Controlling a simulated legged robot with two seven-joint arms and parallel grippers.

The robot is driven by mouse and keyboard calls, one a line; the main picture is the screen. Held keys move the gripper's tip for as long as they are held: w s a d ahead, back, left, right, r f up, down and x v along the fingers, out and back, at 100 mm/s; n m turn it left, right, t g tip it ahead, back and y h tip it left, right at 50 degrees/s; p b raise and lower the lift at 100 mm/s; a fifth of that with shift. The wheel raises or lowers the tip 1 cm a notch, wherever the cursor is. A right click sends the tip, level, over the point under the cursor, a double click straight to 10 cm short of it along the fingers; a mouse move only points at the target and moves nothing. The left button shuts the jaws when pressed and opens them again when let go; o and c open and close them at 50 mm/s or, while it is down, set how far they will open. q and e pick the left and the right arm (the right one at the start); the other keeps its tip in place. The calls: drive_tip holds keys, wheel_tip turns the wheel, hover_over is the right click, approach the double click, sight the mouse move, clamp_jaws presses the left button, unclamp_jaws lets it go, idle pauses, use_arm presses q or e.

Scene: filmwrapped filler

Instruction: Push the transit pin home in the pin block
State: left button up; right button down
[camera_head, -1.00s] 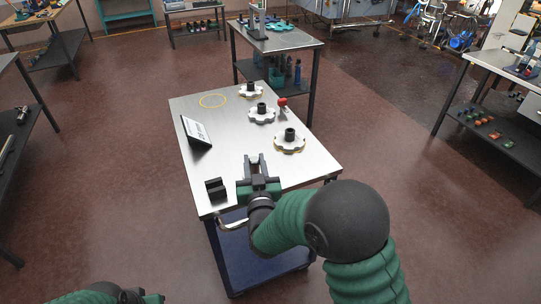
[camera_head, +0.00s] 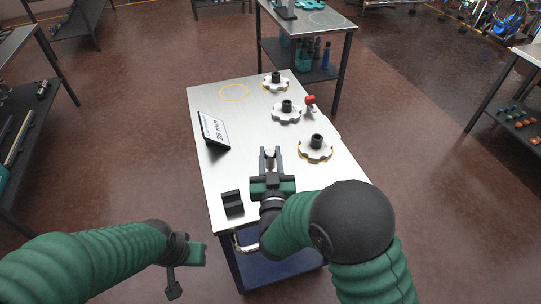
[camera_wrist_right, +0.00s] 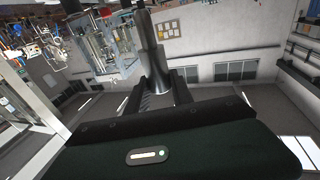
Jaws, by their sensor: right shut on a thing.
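My right gripper (camera_head: 270,153) is over the near half of the steel table, fingers pointing away from me. It is shut on a grey metal cylinder, which shows in the right wrist view as a stepped dark pin (camera_wrist_right: 152,50) between the fingers; I take it for the transit pin. A black notched block (camera_head: 232,203) stands on the table's near left corner, left of and apart from the gripper; it may be the pin block, but I cannot tell. My left gripper (camera_head: 184,268) is off the table's left side, and its finger gap is not clear.
Three scalloped grey discs with black hubs (camera_head: 315,148) (camera_head: 287,109) (camera_head: 276,82) line the table's right side. A red-topped piece (camera_head: 310,101) stands beside them. A tilted sign (camera_head: 213,131) stands left. A yellow ring (camera_head: 234,93) marks bare tabletop at the far left.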

sight(269, 169)
drive_tip(key=f+b, duration=0.2)
drive_tip(key=f, duration=0.1)
drive_tip(key=f+b, duration=0.1)
drive_tip(key=b, duration=0.1)
drive_tip(key=shift+s+a+f, duration=0.15)
drive_tip(key=shift+a+f, duration=0.2)
drive_tip(key=shift+f, duration=0.3)
drive_tip(key=shift+d+b, duration=0.1)
drive_tip(key=shift+b, duration=0.2)
drive_tip(key=shift+d, duration=0.1)
drive_tip(key=shift+b, duration=0.4)
idle(0.5)
drive_tip(key=shift+f+b, duration=0.85)
drive_tip(key=shift+f, duration=0.1)
